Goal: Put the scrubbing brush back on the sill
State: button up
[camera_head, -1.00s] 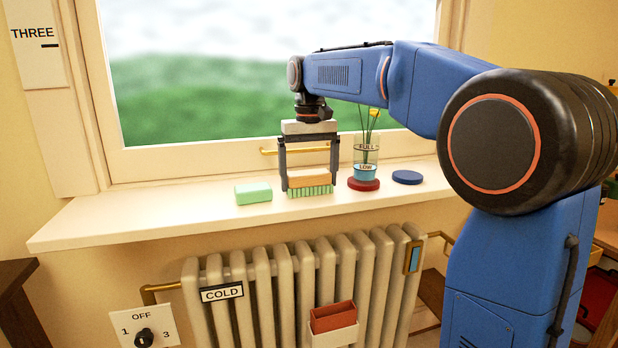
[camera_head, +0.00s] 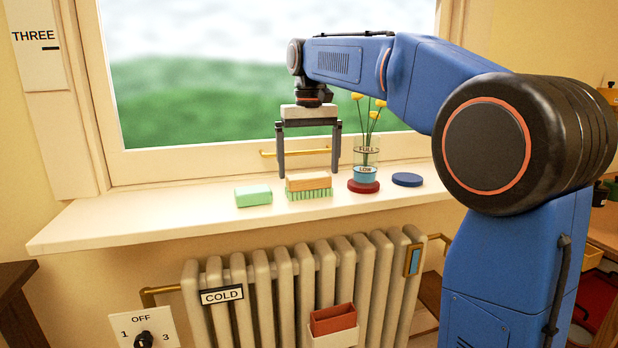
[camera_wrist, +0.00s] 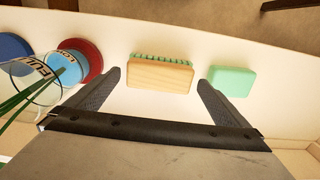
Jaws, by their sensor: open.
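The scrubbing brush (camera_head: 308,187) has a wooden back and green bristles and rests on the white window sill (camera_head: 150,215), bristles down. It lies between a green block and a red coaster. My gripper (camera_head: 309,172) is open and empty, with its fingertips a little above the brush. In the wrist view the brush (camera_wrist: 160,74) lies just beyond and between the two open fingertips (camera_wrist: 160,80), clear of both.
A green block (camera_head: 253,196) sits left of the brush. To the right, a glass with yellow flowers (camera_head: 366,160) stands on a red coaster (camera_head: 363,187), beside a blue disc (camera_head: 407,179). A brass window handle (camera_head: 290,152) is behind. A radiator (camera_head: 300,275) stands below.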

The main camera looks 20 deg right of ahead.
aim_at(310, 176)
notch_tip(310, 176, up, 8)
dwell(0.4)
jog(key=shift+s+f, duration=0.15)
jog(key=s+d+f+t, duration=0.2)
jog(key=s+d+f, duration=0.1)
jog(key=s+f, duration=1.3)
jog(key=s+d+f+t, duration=0.2)
jog(key=s+d+f, duration=0.2)
jog(key=s+f, duration=1.2)
jog(key=shift+s+f+t, duration=0.25)
jog(key=shift+s+t, duration=0.15)
jog(key=shift+s, duration=0.15)
